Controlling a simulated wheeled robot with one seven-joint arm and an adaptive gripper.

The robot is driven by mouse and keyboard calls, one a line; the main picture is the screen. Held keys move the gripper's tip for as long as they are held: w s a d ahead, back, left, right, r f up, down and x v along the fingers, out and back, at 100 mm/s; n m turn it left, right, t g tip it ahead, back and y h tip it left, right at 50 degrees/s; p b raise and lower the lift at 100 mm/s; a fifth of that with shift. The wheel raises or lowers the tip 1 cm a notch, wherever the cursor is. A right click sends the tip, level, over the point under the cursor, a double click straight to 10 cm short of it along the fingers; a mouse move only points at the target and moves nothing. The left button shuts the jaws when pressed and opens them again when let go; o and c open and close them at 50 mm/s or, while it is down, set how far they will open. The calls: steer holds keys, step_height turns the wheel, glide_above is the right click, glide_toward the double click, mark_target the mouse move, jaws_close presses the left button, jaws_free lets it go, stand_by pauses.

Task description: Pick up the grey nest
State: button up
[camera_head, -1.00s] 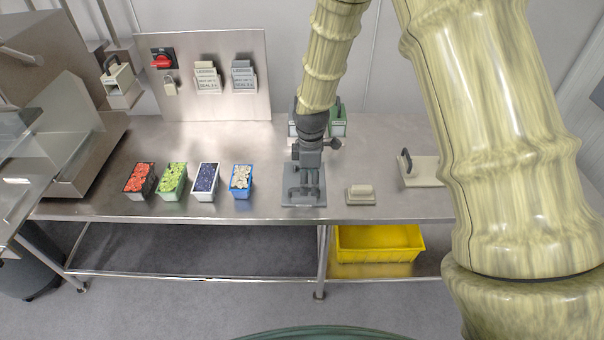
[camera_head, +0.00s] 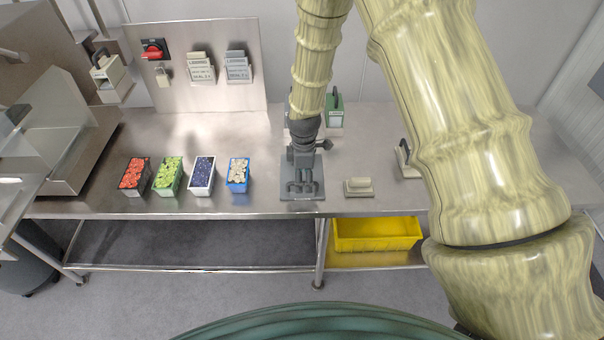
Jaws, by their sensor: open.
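The grey nest, seen as a flat grey plate (camera_head: 317,194), lies on the steel table near its front edge. My gripper (camera_head: 302,189) points down over the plate with its fingers apart, close above or at the plate. The gripper hides the plate's middle, so I cannot tell whether the fingers touch anything there.
A beige block on a plate (camera_head: 358,187) sits just right of the grey plate. Bins of red (camera_head: 134,175), green (camera_head: 168,175), dark blue (camera_head: 202,175) and pale (camera_head: 238,174) pieces stand left. A green-and-white box (camera_head: 335,112) is behind. A yellow crate (camera_head: 375,234) is below.

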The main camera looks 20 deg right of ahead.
step_height(320, 180, down, 2)
steer(key=shift+w+a+f+p, duration=0.1)
steer(key=shift+w+a+p, duration=0.05)
steer(key=shift+p, duration=0.55)
steer(key=shift+f+p, duration=0.5)
steer(key=shift+f, duration=1)
jaws_close()
steer(key=shift+r, duration=0.2)
